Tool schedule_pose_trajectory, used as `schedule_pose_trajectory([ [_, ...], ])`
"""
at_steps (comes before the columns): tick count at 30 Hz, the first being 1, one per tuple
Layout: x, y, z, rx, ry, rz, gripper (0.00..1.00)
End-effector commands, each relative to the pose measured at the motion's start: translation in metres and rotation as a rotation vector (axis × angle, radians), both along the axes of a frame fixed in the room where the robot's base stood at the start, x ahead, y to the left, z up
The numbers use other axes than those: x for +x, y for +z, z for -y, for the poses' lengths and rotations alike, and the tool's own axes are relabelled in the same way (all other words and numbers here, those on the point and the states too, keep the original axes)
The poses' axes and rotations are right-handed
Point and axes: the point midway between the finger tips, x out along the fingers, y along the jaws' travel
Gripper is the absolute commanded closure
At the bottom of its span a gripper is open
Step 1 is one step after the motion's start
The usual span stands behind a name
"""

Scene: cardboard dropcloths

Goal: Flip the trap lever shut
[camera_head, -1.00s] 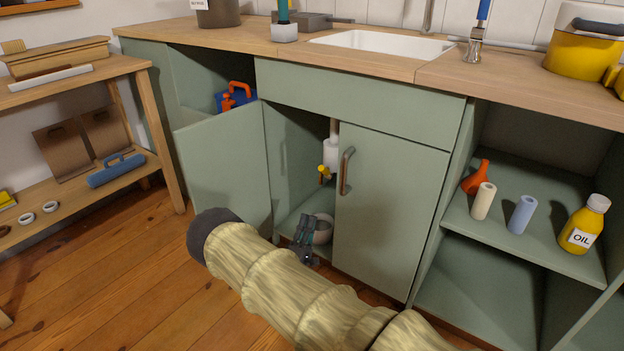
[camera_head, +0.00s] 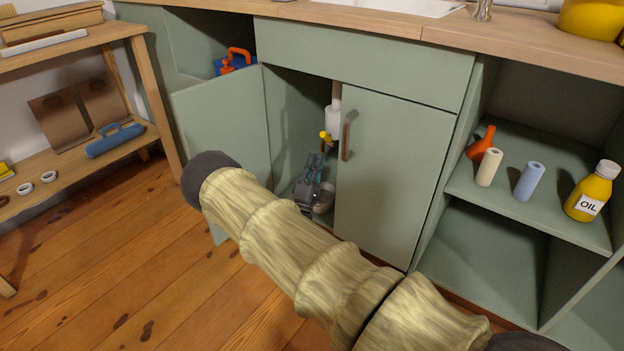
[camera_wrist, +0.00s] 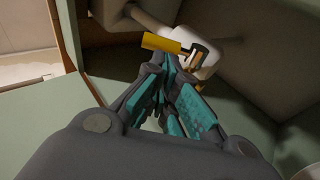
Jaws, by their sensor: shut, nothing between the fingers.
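The trap lever (camera_head: 326,136) is a small yellow handle beside the white trap (camera_head: 333,122) under the sink, inside the open cabinet. In the wrist view the yellow lever (camera_wrist: 161,43) lies nearly level, just beyond my fingertips, with the white trap (camera_wrist: 208,62) and a brass-coloured fitting (camera_wrist: 197,57) to its right. My gripper (camera_head: 316,156) is inside the cabinet opening, below the lever. In the wrist view my gripper (camera_wrist: 171,65) has its teal-padded fingers together and empty. I cannot tell whether a fingertip touches the lever.
The left cabinet door (camera_head: 225,140) stands open; the right door (camera_head: 388,175) is closed, its handle (camera_head: 348,136) near the lever. A pale round container (camera_head: 325,202) sits on the cabinet floor beside my gripper. My arm crosses in front of the cabinet.

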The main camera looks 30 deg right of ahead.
Motion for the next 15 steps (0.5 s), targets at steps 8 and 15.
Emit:
schedule_pose_trajectory([
  [8, 0.016, 0.022, 0.021, -0.001, -0.001, 0.001, 1.00],
  [15, 0.020, 0.031, 0.026, 0.000, -0.001, -0.001, 1.00],
])
